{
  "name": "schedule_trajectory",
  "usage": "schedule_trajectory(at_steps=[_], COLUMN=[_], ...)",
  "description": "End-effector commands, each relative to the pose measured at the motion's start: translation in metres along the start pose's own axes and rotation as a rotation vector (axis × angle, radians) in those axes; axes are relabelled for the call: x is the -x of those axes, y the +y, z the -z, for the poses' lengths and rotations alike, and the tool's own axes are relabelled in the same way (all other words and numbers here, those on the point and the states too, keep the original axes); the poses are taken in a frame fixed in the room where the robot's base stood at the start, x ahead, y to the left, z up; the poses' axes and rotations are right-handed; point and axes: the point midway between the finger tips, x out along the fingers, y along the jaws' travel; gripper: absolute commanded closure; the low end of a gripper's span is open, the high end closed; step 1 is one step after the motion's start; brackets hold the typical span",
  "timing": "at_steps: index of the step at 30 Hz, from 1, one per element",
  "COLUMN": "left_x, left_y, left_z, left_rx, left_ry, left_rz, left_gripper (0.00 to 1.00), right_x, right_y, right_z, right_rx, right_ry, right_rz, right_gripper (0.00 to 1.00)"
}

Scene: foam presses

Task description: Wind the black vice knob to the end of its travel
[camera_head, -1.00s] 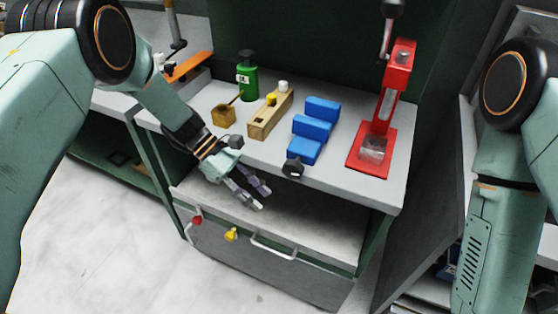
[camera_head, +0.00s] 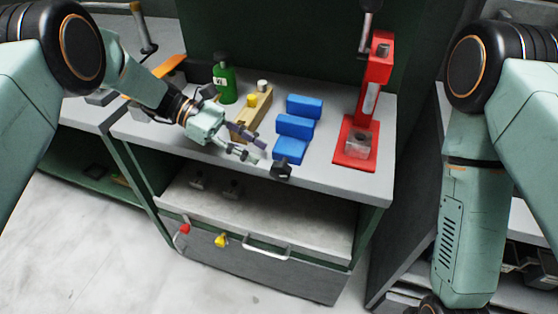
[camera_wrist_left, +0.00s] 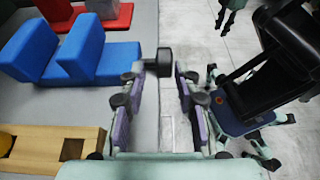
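The blue vice (camera_head: 295,127) stands on the grey bench, its stepped blue blocks also large at left in the wrist view (camera_wrist_left: 85,50). Its black knob (camera_head: 281,169) sticks out at the bench's front edge. My left gripper (camera_head: 258,150) is open and empty, just left of the knob. In the wrist view the knob (camera_wrist_left: 165,61) shows between the tips of the open fingers (camera_wrist_left: 160,75); I cannot tell whether they touch it. My right arm hangs at right; a small pronged part at the top of the wrist view may be its gripper (camera_wrist_left: 229,14), too small to read.
A red press (camera_head: 355,140) stands right of the vice. A wooden block (camera_head: 252,115) and a green bottle (camera_head: 225,84) stand at left, close to my left arm. Below is an open shelf (camera_head: 270,215) and a drawer with a handle (camera_head: 266,250). Space before the knob is free.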

Motion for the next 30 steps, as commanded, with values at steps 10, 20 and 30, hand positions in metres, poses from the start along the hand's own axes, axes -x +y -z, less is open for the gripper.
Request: schedule_trajectory(at_steps=[10, 20, 30], left_x=[-0.051, -0.074, -0.073], left_y=[-0.004, -0.003, -0.002], left_z=[0.0, 0.001, 0.002], left_rx=[0.002, 0.002, 0.001], left_ry=[0.002, 0.002, 0.002], left_rz=[0.004, 0.001, 0.001], left_gripper=[0.68, 0.68, 0.79], right_x=[0.004, 0.004, 0.004], right_y=[0.0, 0.0, 0.0], right_z=[0.0, 0.0, 0.0], right_rx=[0.0, 0.0, 0.001], right_ry=[-0.001, 0.0, -0.001], right_rz=[0.0, 0.0, 0.0], right_gripper=[0.68, 0.68, 0.68])
